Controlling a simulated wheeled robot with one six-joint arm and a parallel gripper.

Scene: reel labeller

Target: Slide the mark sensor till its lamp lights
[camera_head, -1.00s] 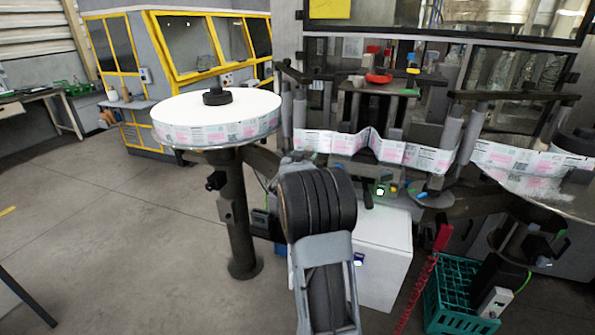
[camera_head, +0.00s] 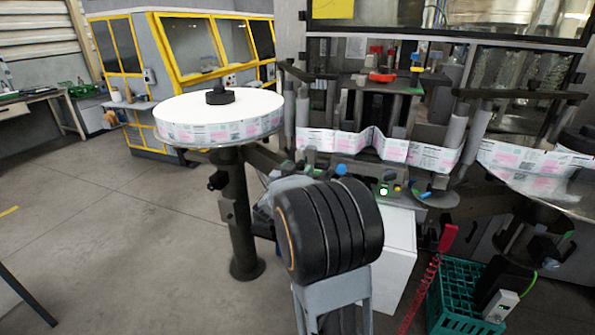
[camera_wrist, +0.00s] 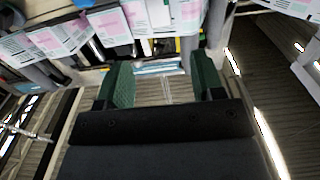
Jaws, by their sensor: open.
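The printed label web (camera_head: 390,149) runs from the reel (camera_head: 216,120) on the left across the front of the labelling machine. It also shows along the top of the wrist view (camera_wrist: 105,27). I cannot surely pick out the mark sensor or its lamp. A small green light (camera_head: 383,191) glows on the machine front below the web; I cannot tell what it belongs to. My gripper (camera_wrist: 164,80) is open, with its two green-padded fingers apart below the web in the wrist view. A pale blue-and-white piece (camera_wrist: 160,67) shows beyond the gap between them. My arm hides the gripper in the head view.
A green crate (camera_head: 462,297) stands on the floor at the lower right, beside a red coiled cable (camera_head: 418,290). A white cabinet (camera_head: 398,250) stands under the machine. The reel's dark post (camera_head: 240,215) rises at the left. The floor left of it is open.

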